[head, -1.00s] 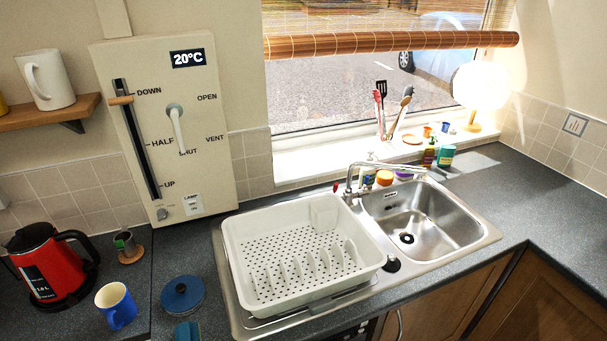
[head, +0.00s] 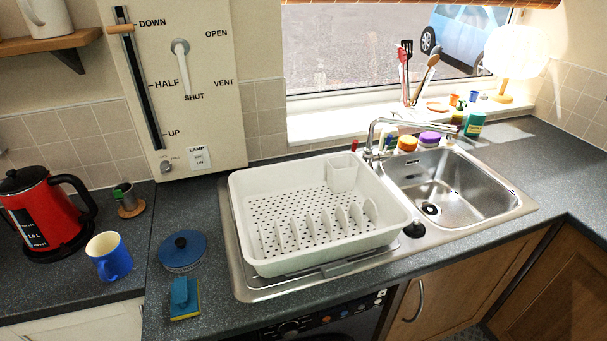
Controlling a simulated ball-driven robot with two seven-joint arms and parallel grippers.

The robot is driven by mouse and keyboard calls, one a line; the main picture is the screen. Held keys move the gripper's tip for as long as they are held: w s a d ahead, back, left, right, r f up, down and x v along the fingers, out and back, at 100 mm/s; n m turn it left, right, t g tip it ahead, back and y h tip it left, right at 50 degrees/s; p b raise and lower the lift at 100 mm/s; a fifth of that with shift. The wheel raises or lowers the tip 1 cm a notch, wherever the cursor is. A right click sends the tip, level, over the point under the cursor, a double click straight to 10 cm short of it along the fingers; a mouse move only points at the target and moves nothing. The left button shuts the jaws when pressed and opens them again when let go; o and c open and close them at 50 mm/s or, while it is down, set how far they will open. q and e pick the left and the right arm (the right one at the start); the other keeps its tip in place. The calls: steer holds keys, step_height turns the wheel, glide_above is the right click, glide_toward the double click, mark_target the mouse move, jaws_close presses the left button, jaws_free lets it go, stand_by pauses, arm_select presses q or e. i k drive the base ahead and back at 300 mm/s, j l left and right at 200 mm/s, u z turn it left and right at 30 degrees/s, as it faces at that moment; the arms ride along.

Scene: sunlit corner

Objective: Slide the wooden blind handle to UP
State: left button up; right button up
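The wooden blind handle (head: 121,29) sits near the top of a dark vertical slot (head: 143,85) on the cream control panel (head: 205,125). It is just below the level of the DOWN label. HALF is marked at mid-slot and UP near the bottom. The rolled edge of the bamboo blind (head: 420,3) just shows at the top of the head view, above the window. Neither of my grippers is in view.
A white lever points at SHUT on the panel. Below stand a red kettle (head: 40,215), a blue mug (head: 110,257), a small pot (head: 124,197) and a blue lidded dish (head: 182,250). A white dish rack (head: 300,255) stands right, beside the sink (head: 450,185).

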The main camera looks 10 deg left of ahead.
mark_target(124, 28)
steer(key=u, duration=1.25)
